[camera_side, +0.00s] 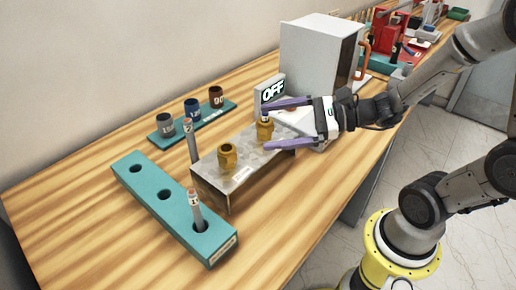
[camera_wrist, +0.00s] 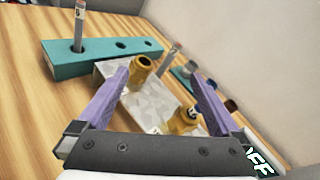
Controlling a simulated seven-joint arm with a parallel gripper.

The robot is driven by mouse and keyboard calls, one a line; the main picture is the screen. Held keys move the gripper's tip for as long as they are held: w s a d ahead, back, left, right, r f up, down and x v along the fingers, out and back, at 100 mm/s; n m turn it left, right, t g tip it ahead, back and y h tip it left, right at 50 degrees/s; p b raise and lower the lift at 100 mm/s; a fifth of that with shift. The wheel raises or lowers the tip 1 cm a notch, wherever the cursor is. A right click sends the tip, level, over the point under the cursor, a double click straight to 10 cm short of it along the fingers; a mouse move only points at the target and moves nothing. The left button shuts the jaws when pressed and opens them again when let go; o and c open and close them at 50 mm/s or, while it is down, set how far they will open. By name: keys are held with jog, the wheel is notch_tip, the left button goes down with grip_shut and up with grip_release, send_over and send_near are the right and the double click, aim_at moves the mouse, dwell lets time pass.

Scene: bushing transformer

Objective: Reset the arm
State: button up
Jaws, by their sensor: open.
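My gripper (camera_side: 266,127) has long purple fingers, spread wide. In the side view its fingertips reach to either side of the right brass socket (camera_side: 265,131) on the grey metal block (camera_side: 240,180). In the wrist view the gripper (camera_wrist: 158,73) has nothing clamped between its fingers. The left brass socket (camera_side: 227,158) looks open at the top in the wrist view (camera_wrist: 141,68). The right socket (camera_wrist: 184,122) shows a small dark piece in its top. Whether a finger touches the right socket cannot be told.
A teal block (camera_side: 150,180) with holes holds a grey rod (camera_side: 195,208) at its front end. Another rod (camera_side: 190,143) stands behind the metal block. A teal rack (camera_side: 205,122) holds three dark cups. An OFF sign (camera_side: 272,91) and white box (camera_side: 318,55) stand behind my gripper.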

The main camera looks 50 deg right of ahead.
jog(key=s+a+n+g, duration=0.6)
jog(key=s+n+g, duration=0.2)
jog(key=s+n, duration=0.5)
jog(key=s+d+r+n+t+h, duration=0.1)
jog(key=s+d+n+h, duration=0.1)
jog(key=d+n+h, duration=0.7)
jog(key=d+n, duration=0.2)
jog(key=d, duration=0.1)
jog(key=shift+s+d+r, duration=0.25)
jog(key=shift+r, duration=0.1)
